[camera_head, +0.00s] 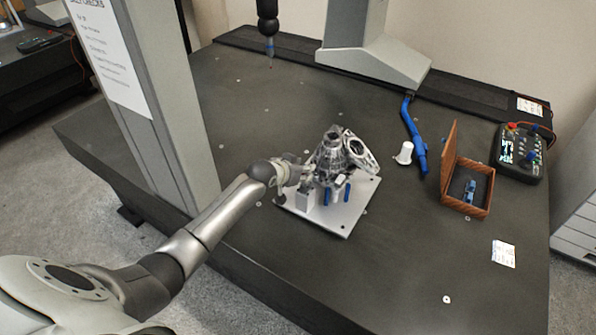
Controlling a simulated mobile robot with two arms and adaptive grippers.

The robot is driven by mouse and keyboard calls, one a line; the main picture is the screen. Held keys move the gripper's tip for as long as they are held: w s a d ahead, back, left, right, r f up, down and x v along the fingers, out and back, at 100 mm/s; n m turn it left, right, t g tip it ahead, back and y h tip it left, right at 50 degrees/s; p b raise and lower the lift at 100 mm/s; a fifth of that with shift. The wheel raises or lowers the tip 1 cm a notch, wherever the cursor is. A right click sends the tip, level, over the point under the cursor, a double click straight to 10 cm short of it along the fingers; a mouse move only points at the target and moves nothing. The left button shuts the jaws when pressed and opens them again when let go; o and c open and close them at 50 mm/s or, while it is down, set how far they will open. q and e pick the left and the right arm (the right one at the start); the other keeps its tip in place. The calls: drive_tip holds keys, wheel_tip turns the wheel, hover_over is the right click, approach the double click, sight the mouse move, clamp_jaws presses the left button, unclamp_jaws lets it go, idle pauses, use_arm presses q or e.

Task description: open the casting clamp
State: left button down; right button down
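A grey metal casting (333,152), cone-shaped with an open ring-like part on its right, stands on a light fixture plate (345,218) on the dark table. Blue-handled clamp parts (327,196) show at the front of the casting, with another blue handle (347,192) to the right. My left gripper (303,181) is at the left side of the fixture, close to the casting and above a small grey block. Its fingers are too small and overlapped with the fixture to tell whether they touch a clamp or are open. My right gripper is not in view.
A tall grey column (150,90) stands left of my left arm. A probe (269,35) hangs at the back. Right of the fixture are a white spool-like part (404,153), a blue tool (413,135), an open brown box (480,185) and a control box (522,150). The front right is mostly clear.

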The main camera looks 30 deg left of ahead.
use_arm(q)
drive_tip(key=shift+w+r, duration=0.2)
idle(0.4)
drive_tip(key=c, duration=1.2)
unclamp_jaws()
drive_tip(key=shift+o, duration=1.4)
drive_tip(key=shift+w+f, duration=0.15)
drive_tip(key=shift+f, duration=0.15)
drive_tip(key=shift+s+r, duration=0.15)
drive_tip(key=shift+s, duration=0.15)
drive_tip(key=v, duration=1.1)
drive_tip(key=shift+r, duration=0.4)
